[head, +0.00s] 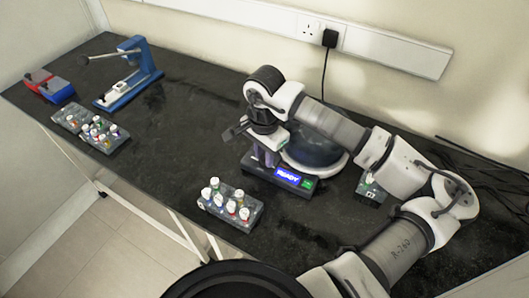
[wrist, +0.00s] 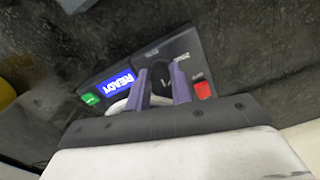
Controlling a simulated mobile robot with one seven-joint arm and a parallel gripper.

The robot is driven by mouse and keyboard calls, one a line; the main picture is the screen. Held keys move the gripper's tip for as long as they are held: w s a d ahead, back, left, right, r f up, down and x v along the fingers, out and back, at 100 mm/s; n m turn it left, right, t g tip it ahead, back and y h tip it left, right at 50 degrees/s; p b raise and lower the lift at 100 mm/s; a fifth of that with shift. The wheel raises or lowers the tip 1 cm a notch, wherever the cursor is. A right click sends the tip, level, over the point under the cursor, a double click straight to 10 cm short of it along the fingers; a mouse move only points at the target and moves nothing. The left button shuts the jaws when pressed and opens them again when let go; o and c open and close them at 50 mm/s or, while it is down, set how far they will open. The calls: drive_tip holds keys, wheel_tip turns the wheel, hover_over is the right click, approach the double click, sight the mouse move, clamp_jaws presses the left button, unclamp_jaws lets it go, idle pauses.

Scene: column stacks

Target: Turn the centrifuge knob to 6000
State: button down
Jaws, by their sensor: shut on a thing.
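The centrifuge (head: 318,150) stands on the dark bench with its rounded dark lid closed. Its front panel has a lit blue READY display (head: 288,176) and a green button (head: 308,184). In the wrist view the display (wrist: 116,84), the green button (wrist: 90,99) and a red button (wrist: 203,90) show. My gripper (head: 264,157) is over the panel from above, its purple fingers in the wrist view (wrist: 161,72) shut on the black knob (wrist: 160,78) between display and red button. The fingers hide much of the knob, and I cannot read its setting.
A rack of capped vials (head: 230,207) stands in front of the centrifuge. Another vial rack (head: 92,128), a blue press-like device (head: 130,75) and a red and blue box (head: 49,86) are at the left. A small box (head: 370,192) sits right, under my arm. The bench's middle left is clear.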

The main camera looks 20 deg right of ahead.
drive_tip(key=shift+f+m+b, duration=0.15)
drive_tip(key=shift+m+b, duration=0.15)
drive_tip(key=shift+b, duration=0.4)
drive_tip(key=shift+f+m+b, duration=0.15)
drive_tip(key=shift+m+b, duration=0.45)
drive_tip(key=shift+b, duration=0.5)
drive_tip(key=shift+m+b, duration=0.7)
drive_tip(key=shift+b, duration=0.55)
drive_tip(key=m+b, duration=0.4)
drive_tip(key=b, duration=0.1)
drive_tip(key=shift+w+m+b, duration=0.1)
drive_tip(key=shift+m+b, duration=0.2)
drive_tip(key=shift+b, duration=0.1)
drive_tip(key=m+b, duration=0.4)
drive_tip(key=m, duration=0.1)
drive_tip(key=shift+b, duration=0.3)
drive_tip(key=m, duration=0.1)
drive_tip(key=m+b, duration=0.1)
drive_tip(key=m, duration=0.1)
drive_tip(key=m+b, duration=0.1)
drive_tip(key=m, duration=0.1)
drive_tip(key=shift+r, duration=0.3)
drive_tip(key=c, duration=1.2)
unclamp_jaws()
drive_tip(key=shift+c, duration=0.2)
